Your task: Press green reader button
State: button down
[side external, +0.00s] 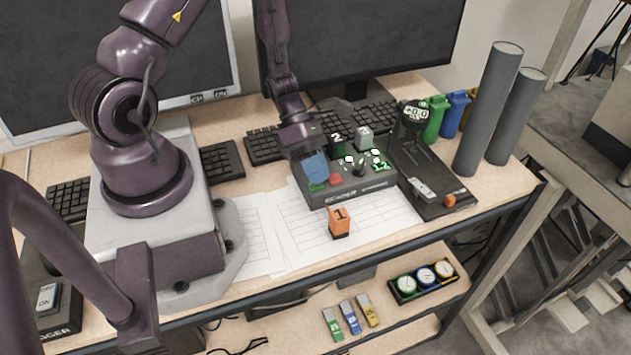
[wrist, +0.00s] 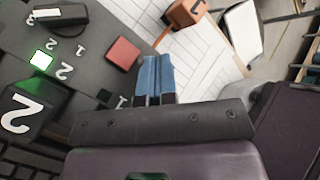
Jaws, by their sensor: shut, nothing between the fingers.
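The dark reader box (side external: 362,187) sits on the desk with a red button (side external: 334,179) and a green button (side external: 318,187) near its front left. My gripper (side external: 317,179) has blue fingers pressed together, with nothing between them. Its fingertips are right over the green button and hide part of it; I cannot tell whether they touch it. In the wrist view the shut blue fingers (wrist: 153,62) are beside the red button (wrist: 123,53), and the green button cannot be made out there. A lit green-edged square (wrist: 41,60) shows on the panel.
An orange block marked 1 (side external: 339,222) stands on paper sheets (side external: 290,222) in front of the box. A block marked 2 (wrist: 20,115) is on the panel. A dark board (side external: 430,180) with a switch and grey cylinders (side external: 489,110) are at right.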

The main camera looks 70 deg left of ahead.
jog(key=shift+r, duration=0.7)
jog(key=shift+r, duration=2.55)
jog(key=shift+m, duration=0.3)
jog(key=shift+s+f+m+g, duration=0.1)
jog(key=shift+s+m+g, duration=0.2)
jog(key=shift+m, duration=0.3)
jog(key=s+d+r+m+t+y, duration=0.1)
jog(key=s+r+m+t+y, duration=0.1)
jog(key=r+m, duration=1)
jog(key=s+d+r+m+t+y, duration=0.2)
jog(key=s+r+m+y, duration=0.3)
jog(key=r+m, duration=0.6)
jog(key=m+y, duration=0.2)
jog(key=m, duration=0.2)
jog(key=shift+s+d+r+m, duration=0.15)
jog(key=shift+d+r+m, duration=0.05)
jog(key=shift+r+m, duration=0.15)
